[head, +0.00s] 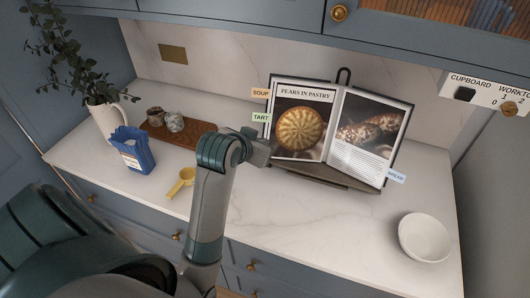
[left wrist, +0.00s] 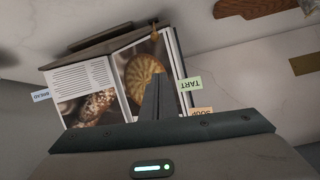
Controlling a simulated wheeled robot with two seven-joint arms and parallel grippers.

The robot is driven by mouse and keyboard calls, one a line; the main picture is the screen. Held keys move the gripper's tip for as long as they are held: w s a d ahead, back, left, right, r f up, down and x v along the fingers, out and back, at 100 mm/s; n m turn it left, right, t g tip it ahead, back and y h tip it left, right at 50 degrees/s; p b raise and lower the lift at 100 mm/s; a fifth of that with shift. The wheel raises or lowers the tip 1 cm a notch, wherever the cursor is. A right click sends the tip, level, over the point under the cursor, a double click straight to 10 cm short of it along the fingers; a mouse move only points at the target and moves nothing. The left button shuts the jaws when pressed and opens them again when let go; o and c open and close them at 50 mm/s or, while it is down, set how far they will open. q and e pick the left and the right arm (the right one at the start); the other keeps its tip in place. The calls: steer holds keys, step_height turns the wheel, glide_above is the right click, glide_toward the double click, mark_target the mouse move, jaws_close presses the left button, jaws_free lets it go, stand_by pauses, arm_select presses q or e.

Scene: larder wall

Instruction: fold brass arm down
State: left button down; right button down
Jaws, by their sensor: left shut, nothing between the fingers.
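An open cookbook (head: 340,125) leans on a dark stand (head: 325,177) on the worktop; its left page reads "Pears in pastry". The cookbook shows upside down in the left wrist view (left wrist: 85,78). A small brass piece (left wrist: 155,32), likely the brass arm, is at the stand's ledge by the tart page's lower edge in the left wrist view; its exact pose is unclear. My left gripper (head: 266,154) is shut and empty at the book's left edge. In the left wrist view its fingers (left wrist: 158,97) overlap the tart page; contact cannot be told.
Left on the worktop (head: 330,235) are a yellow scoop (head: 181,182), blue bag (head: 133,150), wooden board with jars (head: 190,135) and vase (head: 106,117). A white bowl (head: 424,237) stands front right. Tabs stick out from the book. A switch panel (head: 490,92) is upper right.

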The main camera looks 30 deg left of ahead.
arm_select(q)
steer(key=w+f+p, duration=0.1)
steer(key=f, duration=0.1)
steer(key=w+f+p, duration=0.1)
steer(key=f, duration=0.1)
steer(key=w+a+f+p, duration=0.1)
steer(key=w+f, duration=0.1)
steer(key=shift+f+p, duration=0.2)
steer(key=shift+p, duration=0.15)
steer(key=shift+s+f, duration=0.25)
steer(key=shift+s, duration=0.25)
steer(key=shift+f, duration=0.15)
steer(key=shift+f, duration=0.1)
